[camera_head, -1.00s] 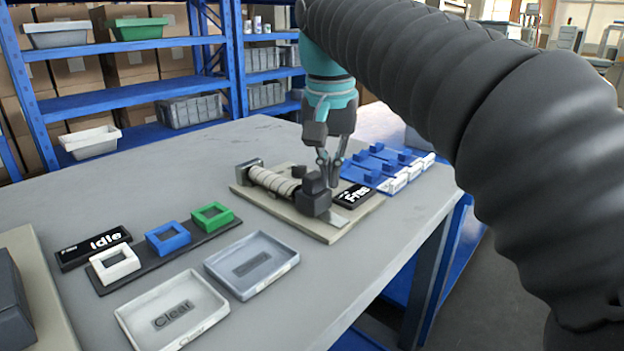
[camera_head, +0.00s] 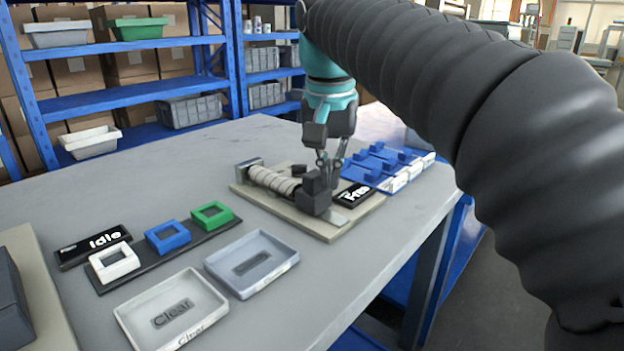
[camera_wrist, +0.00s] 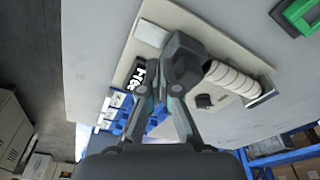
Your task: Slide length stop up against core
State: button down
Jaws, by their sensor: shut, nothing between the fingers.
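The length stop looks to be the dark block (camera_head: 314,197) at the front right end of the ribbed, pale core (camera_head: 272,180). Both sit on a beige base plate (camera_head: 325,232). In the wrist view the dark block (camera_wrist: 187,62) stands beside the end of the core (camera_wrist: 232,78); I cannot tell whether they touch. My gripper (camera_head: 330,175) is shut and empty, pointing down just behind the block. In the wrist view my gripper (camera_wrist: 164,98) has its fingertips close to the block; contact is unclear. The block hides part of the fingertips in the head view.
A black "Free" sign (camera_head: 354,195) and a blue rack (camera_head: 378,168) lie right of the block. An "Idle" sign (camera_head: 93,247), coloured square frames (camera_head: 168,237) and two trays (camera_head: 252,262) are at front left. The table's left back is clear.

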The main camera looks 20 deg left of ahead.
aim_at(318, 175)
jog(key=shift+f+b, duration=0.55)
jog(key=shift+f, duration=0.45)
jog(key=shift+a+r, duration=0.1)
jog(key=shift+a, duration=0.15)
jog(key=shift+w+a+p, duration=0.25)
jog(key=shift+a+p, duration=0.45)
jog(key=shift+p, duration=0.2)
jog(key=shift+a, duration=0.1)
jog(key=shift+w+a, duration=0.1)
jog(key=shift+a, duration=0.1)
dwell(0.6)
jog(key=shift+p, duration=0.3)
dwell(0.3)
jog(key=shift+r+p, duration=1.05)
jog(key=shift+p, duration=0.1)
jog(key=shift+r, duration=2.9)
